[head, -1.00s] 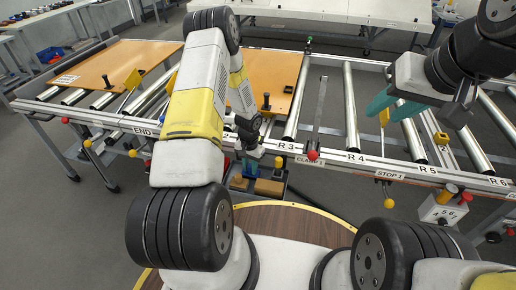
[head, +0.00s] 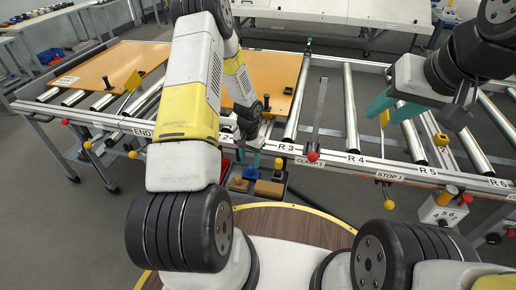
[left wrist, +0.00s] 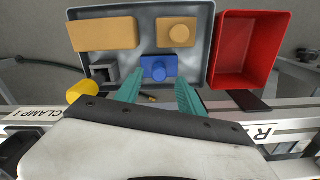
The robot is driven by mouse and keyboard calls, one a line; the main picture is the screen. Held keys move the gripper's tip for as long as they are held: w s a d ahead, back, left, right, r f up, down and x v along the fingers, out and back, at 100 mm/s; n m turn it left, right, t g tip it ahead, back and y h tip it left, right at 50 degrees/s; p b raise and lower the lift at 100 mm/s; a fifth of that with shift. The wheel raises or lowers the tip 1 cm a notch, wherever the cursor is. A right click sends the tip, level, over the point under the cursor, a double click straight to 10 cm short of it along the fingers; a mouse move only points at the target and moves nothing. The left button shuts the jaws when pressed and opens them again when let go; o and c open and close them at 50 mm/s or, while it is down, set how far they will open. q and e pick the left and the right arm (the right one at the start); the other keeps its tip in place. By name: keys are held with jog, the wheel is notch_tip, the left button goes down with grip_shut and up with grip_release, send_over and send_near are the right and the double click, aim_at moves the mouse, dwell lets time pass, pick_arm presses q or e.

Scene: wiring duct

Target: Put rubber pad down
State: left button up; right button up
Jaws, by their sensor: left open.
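My left gripper (head: 247,158) points down over a small grey tray at the near side of the conveyor. In the left wrist view its teal fingers (left wrist: 157,90) are apart, with nothing held between them. A blue piece with a round knob (left wrist: 160,68) lies in the tray just beyond the fingertips; it also shows in the head view (head: 239,184). I cannot tell for sure which piece is the rubber pad. My right gripper (head: 394,107) is over the rollers at the right, its teal fingers apart and nothing visible held.
The grey tray (left wrist: 206,45) also holds a long orange-tan block (left wrist: 104,33), a tan block with a knob (left wrist: 176,31) and a grey piece (left wrist: 103,71). A red bin (left wrist: 245,45) stands beside it. The conveyor rail (left wrist: 285,108) runs close below the fingers.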

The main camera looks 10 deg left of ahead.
pick_arm(q)
notch_tip(320, 180, up, 6)
jog(key=r, duration=0.1)
notch_tip(320, 180, up, 9)
jog(key=t, duration=0.1)
send_over(250, 167)
jog(key=s+r+n+t, duration=0.15)
jog(key=s+r, duration=0.35)
jog(key=r, duration=0.8)
jog(key=s+d+r+t+h, duration=0.1)
jog(key=s+d+r+t, duration=0.1)
jog(key=s+r, duration=0.5)
jog(key=s+d+r+n+t+h, duration=0.1)
jog(key=s+d+r, duration=0.1)
jog(key=s+r, duration=0.6)
jog(key=s, duration=0.4)
jog(key=shift+d+t, duration=0.2)
jog(key=shift+t, duration=0.15)
jog(key=shift+s, duration=0.1)
